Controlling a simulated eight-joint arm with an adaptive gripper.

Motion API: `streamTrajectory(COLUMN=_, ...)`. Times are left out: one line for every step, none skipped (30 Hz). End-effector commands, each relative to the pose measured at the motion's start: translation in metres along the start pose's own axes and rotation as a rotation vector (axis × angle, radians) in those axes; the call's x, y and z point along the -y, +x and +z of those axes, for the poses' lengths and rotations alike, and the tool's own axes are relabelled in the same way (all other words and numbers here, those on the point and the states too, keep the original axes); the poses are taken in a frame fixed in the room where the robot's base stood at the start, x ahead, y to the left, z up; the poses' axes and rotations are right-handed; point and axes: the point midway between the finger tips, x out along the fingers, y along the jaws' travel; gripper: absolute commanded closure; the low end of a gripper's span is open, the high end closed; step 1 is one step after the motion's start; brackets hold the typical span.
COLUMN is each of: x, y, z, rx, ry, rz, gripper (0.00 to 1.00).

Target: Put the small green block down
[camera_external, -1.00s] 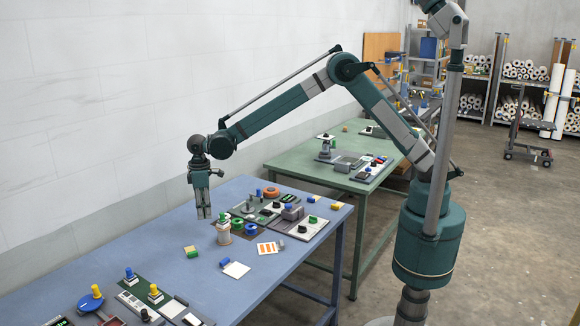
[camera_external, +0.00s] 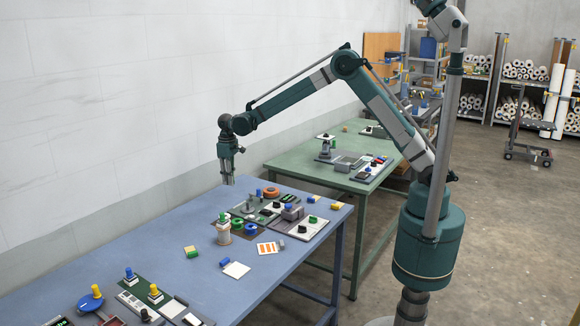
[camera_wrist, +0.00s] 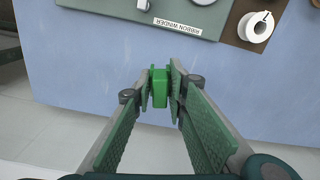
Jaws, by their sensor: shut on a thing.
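My gripper (camera_external: 228,181) hangs pointing down over the far part of the blue table (camera_external: 130,255) in the external view. In the wrist view, its two green-padded fingers are shut on the small green block (camera_wrist: 160,88). The block sits between the fingertips, and the blue table top (camera_wrist: 85,75) shows below and beyond it. The table's edge and the pale floor lie nearer in the wrist view. The block is too small to make out in the external view.
A panel labelled "RIBBON WINDER" (camera_wrist: 183,27) and a white spool (camera_wrist: 256,27) on a brown mat lie at the wrist view's top. The table's left middle is bare.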

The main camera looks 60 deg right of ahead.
Motion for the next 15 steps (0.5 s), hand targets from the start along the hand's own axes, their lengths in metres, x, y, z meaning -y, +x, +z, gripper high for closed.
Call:
streamTrajectory(x=-0.020, y=0.000, z=0.000, rx=0.000, ry=0.032, rz=0.000, gripper=0.91)
streamTrajectory(x=-0.029, y=0.000, z=-0.001, rx=0.000, ry=0.049, rz=0.000, gripper=0.91)
streamTrajectory(x=-0.041, y=0.000, z=-0.001, rx=0.000, ry=0.071, rz=0.000, gripper=0.91)
streamTrajectory(x=-0.050, y=0.000, z=0.000, rx=0.000, ry=0.086, rz=0.000, gripper=0.91)
streamTrajectory(x=-0.057, y=0.000, z=0.000, rx=0.000, ry=0.100, rz=0.000, gripper=0.91)
streamTrajectory(x=-0.068, y=0.000, z=0.000, rx=0.000, ry=0.120, rz=0.000, gripper=0.91)
streamTrajectory(x=-0.075, y=0.000, z=0.000, rx=0.000, ry=0.133, rz=0.000, gripper=0.91)
streamTrajectory(x=-0.081, y=0.000, z=0.001, rx=0.000, ry=0.143, rz=0.000, gripper=0.91)
streamTrajectory(x=-0.088, y=0.000, z=0.001, rx=0.000, ry=0.156, rz=0.000, gripper=0.91)
streamTrajectory(x=-0.093, y=0.000, z=0.001, rx=0.000, ry=0.166, rz=0.000, gripper=0.91)
streamTrajectory(x=-0.098, y=0.000, z=0.002, rx=0.000, ry=0.174, rz=0.000, gripper=0.91)
streamTrajectory(x=-0.102, y=0.000, z=0.002, rx=0.000, ry=0.183, rz=-0.001, gripper=0.91)
streamTrajectory(x=-0.105, y=0.000, z=0.002, rx=0.000, ry=0.189, rz=-0.001, gripper=0.91)
streamTrajectory(x=-0.107, y=0.000, z=0.002, rx=0.000, ry=0.193, rz=-0.001, gripper=0.91)
streamTrajectory(x=-0.110, y=0.000, z=0.002, rx=0.000, ry=0.198, rz=-0.001, gripper=0.91)
